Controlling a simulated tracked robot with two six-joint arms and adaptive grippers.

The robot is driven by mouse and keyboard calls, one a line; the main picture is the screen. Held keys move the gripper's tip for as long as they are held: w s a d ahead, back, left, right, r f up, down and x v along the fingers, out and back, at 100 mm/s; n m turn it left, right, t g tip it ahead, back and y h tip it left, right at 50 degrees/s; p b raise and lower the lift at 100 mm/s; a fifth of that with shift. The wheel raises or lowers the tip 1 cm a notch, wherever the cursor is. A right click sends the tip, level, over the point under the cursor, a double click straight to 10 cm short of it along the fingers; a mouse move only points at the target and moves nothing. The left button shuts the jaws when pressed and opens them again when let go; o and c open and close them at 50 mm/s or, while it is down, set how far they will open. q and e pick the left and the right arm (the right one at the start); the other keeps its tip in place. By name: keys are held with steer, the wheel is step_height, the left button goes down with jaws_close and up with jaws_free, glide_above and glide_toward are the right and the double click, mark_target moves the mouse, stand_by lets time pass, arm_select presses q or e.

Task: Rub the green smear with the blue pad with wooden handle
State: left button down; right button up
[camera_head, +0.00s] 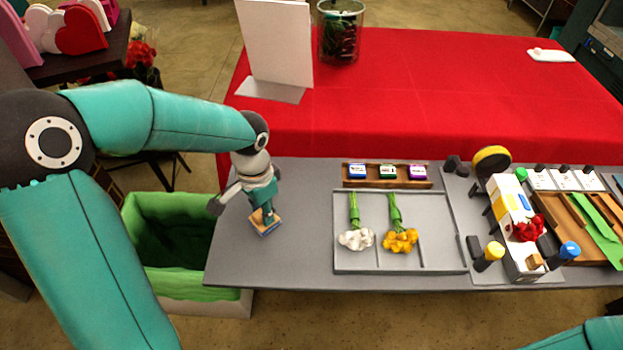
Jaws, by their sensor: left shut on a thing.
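The blue pad with wooden handle (265,228) is at the left end of the grey table. Its tan wooden top shows, with a thin blue edge under it. My left gripper (264,212) points down from above and is shut on it. The pad looks to be at or just above the tabletop; I cannot tell whether it touches. I see no green smear on the bare grey around it; the pad and my gripper hide the spot beneath them. My right gripper is out of view; only a bit of my right arm shows at the bottom right.
A grey tray (342,263) with white and yellow flowers lies right of the pad. A wooden rack (388,183) with small stamps stands behind it. A green-lined bin (150,212) is left of the table. A white board (276,45) stands on the red cloth (430,95).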

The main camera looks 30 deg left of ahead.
arm_select(q)
step_height(320, 180, up, 2)
steer(key=shift+r+p, duration=0.1)
steer(key=shift+p, duration=0.3)
steer(key=shift+r+p, duration=2.3)
steer(key=shift+r, duration=0.6)
